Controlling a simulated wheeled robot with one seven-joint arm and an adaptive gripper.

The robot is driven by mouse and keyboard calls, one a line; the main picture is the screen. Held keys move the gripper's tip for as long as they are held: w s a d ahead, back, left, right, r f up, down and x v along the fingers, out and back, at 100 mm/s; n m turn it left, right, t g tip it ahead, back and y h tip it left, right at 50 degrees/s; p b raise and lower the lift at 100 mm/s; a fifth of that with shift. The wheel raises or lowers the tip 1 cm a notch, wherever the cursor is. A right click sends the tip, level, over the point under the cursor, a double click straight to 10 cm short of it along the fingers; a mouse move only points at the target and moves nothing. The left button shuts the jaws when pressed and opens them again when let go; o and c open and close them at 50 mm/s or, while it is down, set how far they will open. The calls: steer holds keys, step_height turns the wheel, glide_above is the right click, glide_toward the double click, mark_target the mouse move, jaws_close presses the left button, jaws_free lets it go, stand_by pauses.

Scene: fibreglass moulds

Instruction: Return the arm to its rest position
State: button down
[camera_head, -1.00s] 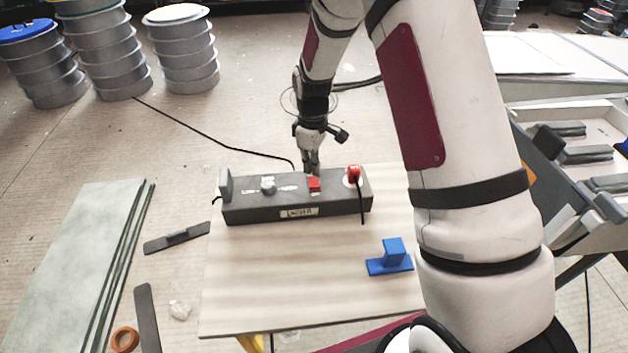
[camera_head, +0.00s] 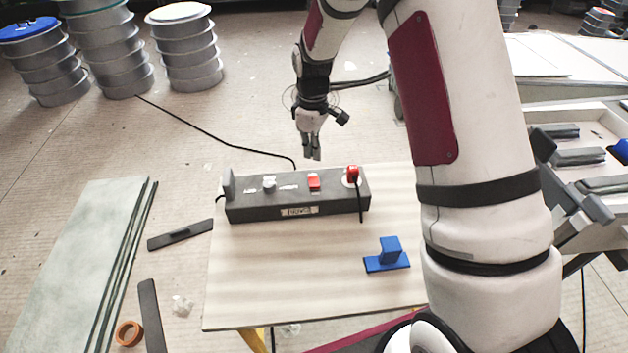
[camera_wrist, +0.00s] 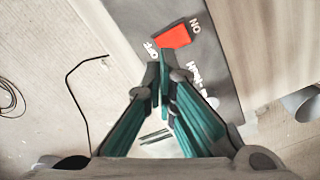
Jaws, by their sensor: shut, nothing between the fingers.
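My gripper (camera_head: 312,154) is shut and empty. In the head view it hangs fingers down, just above and behind the dark grey control box (camera_head: 330,203), apart from it. My arm spans the right half of the head view.
A blue block piece (camera_head: 388,258) sits on the table (camera_head: 290,280). Ringed drums (camera_head: 185,50) stand at the back left. Sheets (camera_head: 75,260) and flat dark bars (camera_head: 180,235) are at the left. A bench with dark pieces (camera_head: 575,155) is at the right. A black cable runs behind the box.

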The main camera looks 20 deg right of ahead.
stand_by(0.3)
steer(key=s+r+m+t+p, duration=0.1)
steer(key=s+r+m, duration=0.1)
steer(key=s+r, duration=0.65)
steer(key=s+r+m+t, duration=0.15)
steer(key=s+r, duration=0.35)
steer(key=r, duration=0.7)
steer(key=s+r+m+t+p, duration=0.1)
steer(key=s+r+m, duration=0.2)
steer(key=s, duration=0.7)
steer(key=s+r+m+p, duration=0.1)
steer(key=s+r+m, duration=0.2)
steer(key=s, duration=0.8)
steer(key=shift+s+d+r+t, duration=0.2)
steer(key=shift+r+t, duration=0.15)
steer(key=shift+r, duration=0.05)
